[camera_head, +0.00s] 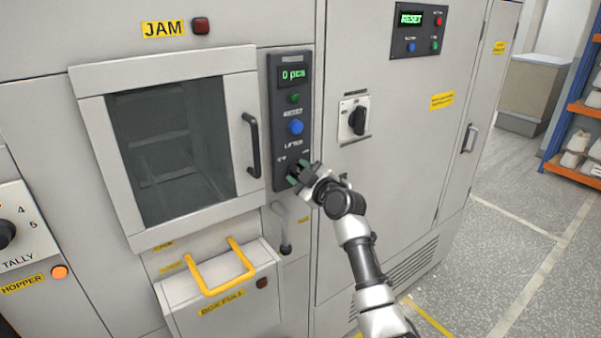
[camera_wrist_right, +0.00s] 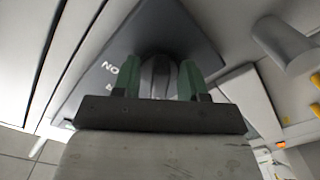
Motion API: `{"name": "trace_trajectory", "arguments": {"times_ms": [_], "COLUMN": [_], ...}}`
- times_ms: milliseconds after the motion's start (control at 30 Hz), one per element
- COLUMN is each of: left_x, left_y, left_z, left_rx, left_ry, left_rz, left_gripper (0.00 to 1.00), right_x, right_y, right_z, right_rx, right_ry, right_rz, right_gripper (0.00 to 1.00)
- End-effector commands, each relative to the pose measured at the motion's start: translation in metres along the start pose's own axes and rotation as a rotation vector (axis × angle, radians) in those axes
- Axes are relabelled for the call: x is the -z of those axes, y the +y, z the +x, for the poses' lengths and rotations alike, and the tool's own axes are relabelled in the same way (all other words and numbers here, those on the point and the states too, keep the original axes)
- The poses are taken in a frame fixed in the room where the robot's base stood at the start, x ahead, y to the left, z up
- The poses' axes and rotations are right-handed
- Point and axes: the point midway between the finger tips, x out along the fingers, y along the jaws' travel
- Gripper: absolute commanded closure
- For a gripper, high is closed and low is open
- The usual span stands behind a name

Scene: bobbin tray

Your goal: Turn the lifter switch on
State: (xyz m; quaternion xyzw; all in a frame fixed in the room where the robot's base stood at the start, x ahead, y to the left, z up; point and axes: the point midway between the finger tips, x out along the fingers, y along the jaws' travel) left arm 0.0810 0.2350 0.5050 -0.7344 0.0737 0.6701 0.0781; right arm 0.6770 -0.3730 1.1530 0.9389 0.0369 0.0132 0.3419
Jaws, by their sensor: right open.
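The lifter switch sits at the bottom of the dark control panel (camera_head: 283,150), under the "LIFTER" label. In the head view my right gripper (camera_head: 297,174) is at the switch and mostly hides it. In the right wrist view the switch knob (camera_wrist_right: 159,75) is a dark, ridged rotary knob. The green fingers of my right gripper (camera_wrist_right: 159,82) stand open on either side of it. I cannot tell whether they touch it. The switch's position is hard to read. My left gripper is not in view.
The panel also has a "0 pcs" display (camera_head: 292,75), a green button (camera_head: 294,98) and a blue button (camera_head: 296,127). A windowed door (camera_head: 172,150) with a black handle (camera_head: 252,145) is to the left. A black rotary switch (camera_head: 357,120) is to the right. A yellow-handled box (camera_head: 220,295) stands below.

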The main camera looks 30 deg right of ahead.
Motion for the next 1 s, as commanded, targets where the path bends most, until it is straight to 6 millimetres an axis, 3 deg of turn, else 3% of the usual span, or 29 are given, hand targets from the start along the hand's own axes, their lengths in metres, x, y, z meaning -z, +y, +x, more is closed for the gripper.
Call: {"name": "trace_trajectory", "arguments": {"times_ms": [200, 467, 1000], "left_x": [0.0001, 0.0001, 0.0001], "left_y": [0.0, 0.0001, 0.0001], "left_z": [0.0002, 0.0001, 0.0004], "left_rx": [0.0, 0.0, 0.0], "left_ry": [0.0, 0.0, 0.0], "left_rz": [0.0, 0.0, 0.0], "left_gripper": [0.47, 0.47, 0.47], "right_x": [0.0, 0.0, -0.0002], "right_y": [-0.0003, -0.0003, -0.0011], "right_z": [0.0002, 0.0, -0.0001], "right_rx": [0.0, 0.001, 0.003], "right_ry": [0.0, 0.0, -0.001], "right_rz": [0.0, 0.0, 0.131], "right_gripper": [0.59, 0.99, 1.0]}}
